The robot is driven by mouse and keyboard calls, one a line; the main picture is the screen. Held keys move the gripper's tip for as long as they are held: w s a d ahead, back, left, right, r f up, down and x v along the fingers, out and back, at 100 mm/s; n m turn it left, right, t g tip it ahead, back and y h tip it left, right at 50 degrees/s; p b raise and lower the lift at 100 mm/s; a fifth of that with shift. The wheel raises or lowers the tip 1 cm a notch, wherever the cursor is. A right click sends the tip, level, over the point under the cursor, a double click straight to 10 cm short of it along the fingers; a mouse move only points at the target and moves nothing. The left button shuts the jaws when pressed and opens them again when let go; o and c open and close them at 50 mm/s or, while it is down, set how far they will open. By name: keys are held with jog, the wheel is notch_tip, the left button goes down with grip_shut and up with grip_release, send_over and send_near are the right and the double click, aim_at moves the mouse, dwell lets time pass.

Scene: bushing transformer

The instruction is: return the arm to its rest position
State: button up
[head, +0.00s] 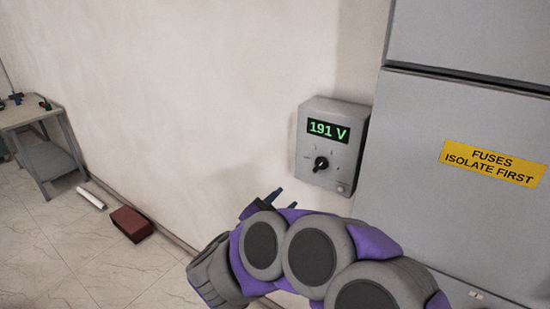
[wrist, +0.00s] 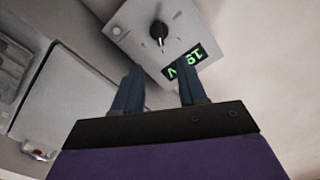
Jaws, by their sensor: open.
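My arm reaches across the lower right of the head view, grey and purple, bent in front of the wall and cabinet. My gripper (head: 272,197) shows only partly there, below and left of the grey meter box. In the wrist view my gripper (wrist: 157,83) has two dark blue fingers apart, with nothing between them. The meter box (head: 305,170) has a lit green display (head: 328,131) reading 191 V and a black knob (head: 321,163). In the wrist view the box appears turned, with the knob (wrist: 159,34) beyond the fingertips. The fingers look clear of the knob.
A grey cabinet (head: 415,160) with a yellow label (head: 493,163) reading "FUSES ISOLATE FIRST" stands at the right. A table (head: 24,116) stands at the far left. A dark red block (head: 131,224) and a white tube (head: 91,198) lie on the floor. The tiled floor at lower left is clear.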

jog(key=w+a+r+n+t+y+b, duration=0.1)
jog(key=w+a+r+n+y+b, duration=0.15)
jog(key=a+n+y, duration=0.55)
jog(key=s+a+f+n+g+y+b, duration=0.1)
jog(key=s+a+f+n+g+y, duration=0.2)
jog(key=s+y, duration=0.5)
jog(key=s+d+f+g+h+b, duration=0.1)
jog(key=s+d+f+g, duration=0.3)
jog(key=s+d, duration=0.3)
jog(key=s+d+f+n+g+h+b, duration=0.1)
jog(key=s+d+f+g, duration=0.4)
jog(key=s, duration=1)
jog(key=s+d+f+n+g+h+b, duration=0.1)
jog(key=s+d+f+g+h, duration=0.2)
jog(key=s+d, duration=0.6)
jog(key=shift+s+d+f+g, duration=0.35)
jog(key=shift+s+f+g, duration=0.65)
jog(key=shift+g, duration=0.2)
